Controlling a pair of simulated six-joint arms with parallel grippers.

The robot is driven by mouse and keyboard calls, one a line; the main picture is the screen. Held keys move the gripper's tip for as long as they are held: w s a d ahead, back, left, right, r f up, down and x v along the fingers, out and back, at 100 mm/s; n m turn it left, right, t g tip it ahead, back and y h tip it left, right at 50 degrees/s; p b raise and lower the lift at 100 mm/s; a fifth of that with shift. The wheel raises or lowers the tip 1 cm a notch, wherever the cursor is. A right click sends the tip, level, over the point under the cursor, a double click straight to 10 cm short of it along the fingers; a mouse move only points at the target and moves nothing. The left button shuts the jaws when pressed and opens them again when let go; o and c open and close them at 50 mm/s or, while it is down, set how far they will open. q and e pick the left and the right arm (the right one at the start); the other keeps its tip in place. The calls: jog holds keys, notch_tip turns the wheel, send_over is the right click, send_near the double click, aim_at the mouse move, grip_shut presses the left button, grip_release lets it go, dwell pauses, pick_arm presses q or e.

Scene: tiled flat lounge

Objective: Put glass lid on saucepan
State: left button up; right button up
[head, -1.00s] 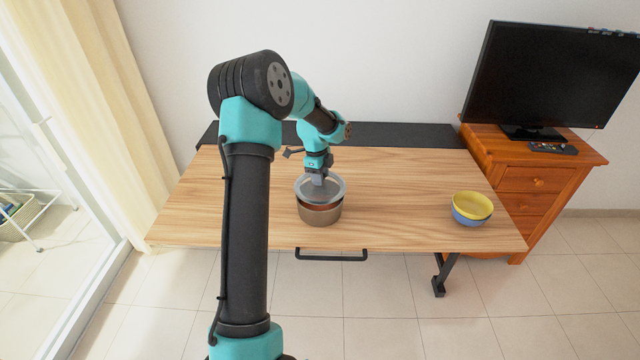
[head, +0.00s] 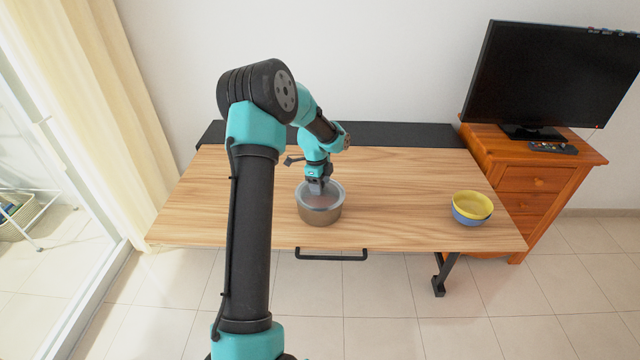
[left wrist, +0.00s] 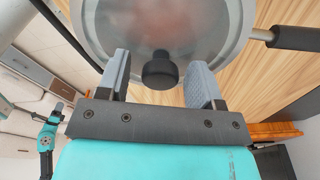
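The glass lid (head: 331,195) lies level on the mouth of the brown metal saucepan (head: 319,217), near the front middle of the table. In the left wrist view the grey-rimmed clear lid (left wrist: 205,38) fills the top, with its dark knob (left wrist: 160,70) facing me. My left gripper (head: 318,190) is just above the lid's middle. In the left wrist view its two grey fingers (left wrist: 159,60) stand apart on either side of the knob, with a gap on both sides. My right gripper does not show.
A yellow bowl stacked in a blue bowl (head: 471,217) stands at the right of the wooden table (head: 400,195). A dark strip (head: 400,135) runs along the back edge. A cabinet (head: 540,190) with a television (head: 550,75) stands right. The tabletop between pan and bowls is clear.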

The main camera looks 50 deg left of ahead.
pick_arm(q)
notch_tip(320, 180, up, 12)
jog(key=a, duration=0.1)
jog(key=shift+s+a, duration=0.2)
jog(key=shift+s, duration=0.05)
dwell(0.5)
dwell(0.5)
